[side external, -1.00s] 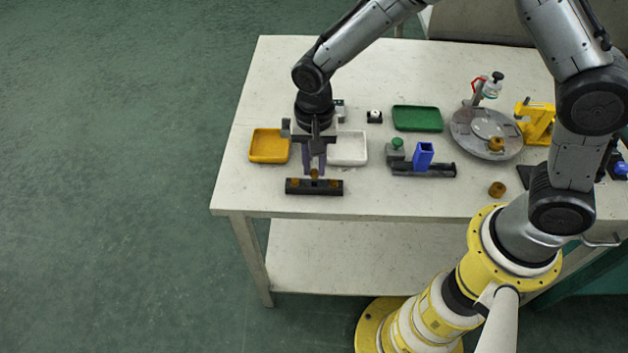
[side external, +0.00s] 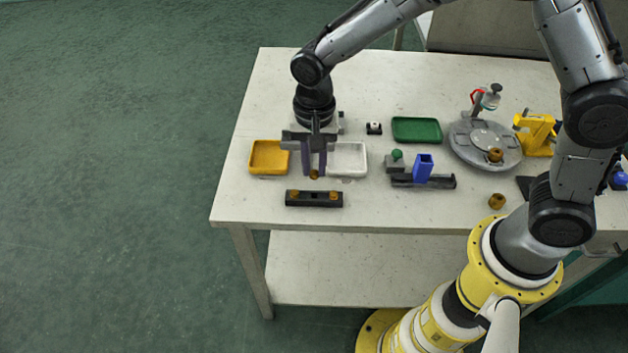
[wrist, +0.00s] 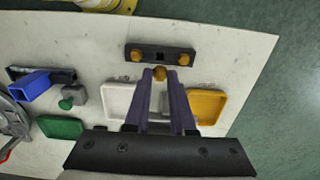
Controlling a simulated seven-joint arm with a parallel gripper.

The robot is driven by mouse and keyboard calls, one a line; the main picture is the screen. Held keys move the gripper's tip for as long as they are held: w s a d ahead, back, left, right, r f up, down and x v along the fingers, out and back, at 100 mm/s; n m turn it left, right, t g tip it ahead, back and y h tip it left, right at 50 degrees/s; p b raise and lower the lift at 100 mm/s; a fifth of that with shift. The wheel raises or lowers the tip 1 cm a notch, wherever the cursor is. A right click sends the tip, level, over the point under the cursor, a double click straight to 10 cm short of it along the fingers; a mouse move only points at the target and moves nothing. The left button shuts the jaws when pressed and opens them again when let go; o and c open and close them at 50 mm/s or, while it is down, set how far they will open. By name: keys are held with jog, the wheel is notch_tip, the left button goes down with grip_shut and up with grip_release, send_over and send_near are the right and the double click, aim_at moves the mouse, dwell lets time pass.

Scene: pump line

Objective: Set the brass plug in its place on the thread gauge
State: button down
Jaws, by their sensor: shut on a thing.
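My gripper (side external: 314,172) is shut on a brass plug (wrist: 159,73) at its fingertips. The plug also shows small below the fingers in the side view (side external: 314,175). The black bar, which I take as the thread gauge (side external: 314,199), lies near the table's front edge. It has a brass piece at each end and a dark, empty square hole (wrist: 160,55) in its middle. The held plug is apart from the bar, on the tray side of it and roughly in line with the hole. Its exact height is hard to tell.
A yellow tray (side external: 268,157) and a white tray (side external: 348,159) flank the gripper. To the right are a green tray (side external: 416,130), a black fixture with a blue block (side external: 423,168), a round grey plate (side external: 470,153) and a loose brass piece (side external: 497,201).

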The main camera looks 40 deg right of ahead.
aim_at(314, 172)
notch_tip(314, 172, up, 5)
jog(key=shift+r, duration=0.1)
jog(key=w+d+m, duration=0.3)
jog(key=w+d, duration=0.4)
jog(key=d, duration=0.3)
jog(key=w+d+m, duration=0.3)
jog(key=w+d, duration=0.4)
jog(key=d, duration=0.3)
jog(key=shift+w+a+f, duration=0.1)
jog(key=shift+f, duration=5)
jog(key=shift+f, duration=0.3)
jog(key=c, duration=0.7)
grip_release()
